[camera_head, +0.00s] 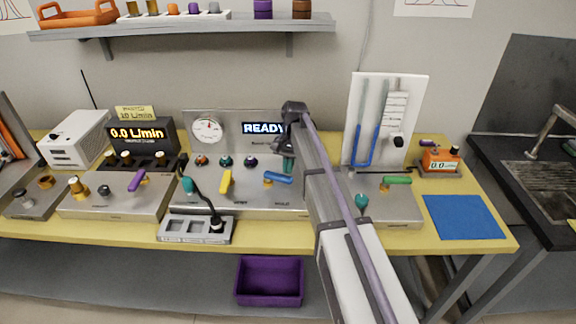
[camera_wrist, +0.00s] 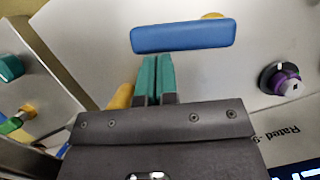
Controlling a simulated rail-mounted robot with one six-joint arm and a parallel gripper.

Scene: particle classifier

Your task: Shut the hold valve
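The valve with the blue lever (camera_head: 278,178) sits on the front panel of the middle unit, above a small label that is too blurred to read surely. In the wrist view the blue lever (camera_wrist: 183,36) lies nearly crosswise in the picture, with a bit of its brass body behind it. My gripper (camera_head: 288,163) is just above the lever in the head view. In the wrist view its teal fingers (camera_wrist: 154,62) are together with nothing between them, tips close to the lever's lower edge. Whether they touch it, I cannot tell.
A yellow lever (camera_head: 226,181) stands upright left of the blue one. A purple knob (camera_wrist: 285,82) is on the panel nearby. The READY display (camera_head: 264,128) is behind my gripper. A green-handled valve (camera_head: 397,181) is to the right, and a blue mat (camera_head: 463,217) lies clear.

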